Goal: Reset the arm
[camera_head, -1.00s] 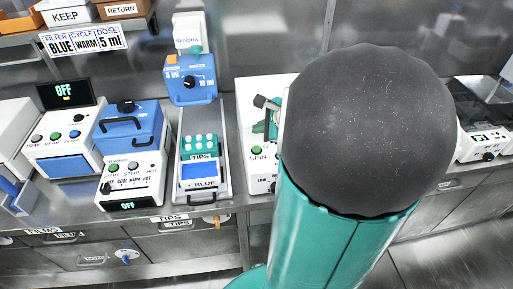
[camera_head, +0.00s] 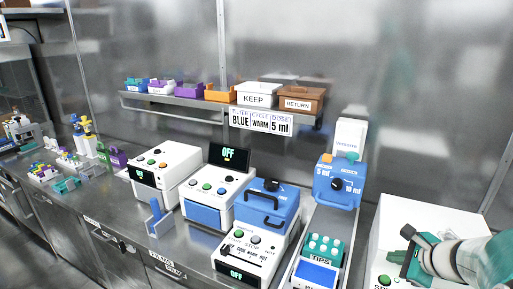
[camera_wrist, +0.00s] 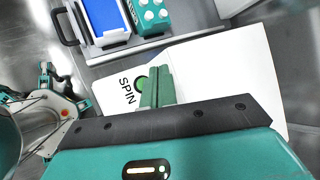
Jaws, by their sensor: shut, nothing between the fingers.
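My gripper (camera_head: 398,258) is at the lower right of the head view, in front of the white box-shaped machine marked SPIN (camera_head: 384,218). In the wrist view my green fingers (camera_wrist: 157,80) are together with nothing between them. They overlap the green SPIN button (camera_wrist: 140,84) in the picture; whether they touch it I cannot tell. My forearm leaves the right edge of the head view.
A shelf (camera_head: 200,110) holds several coloured bins above.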

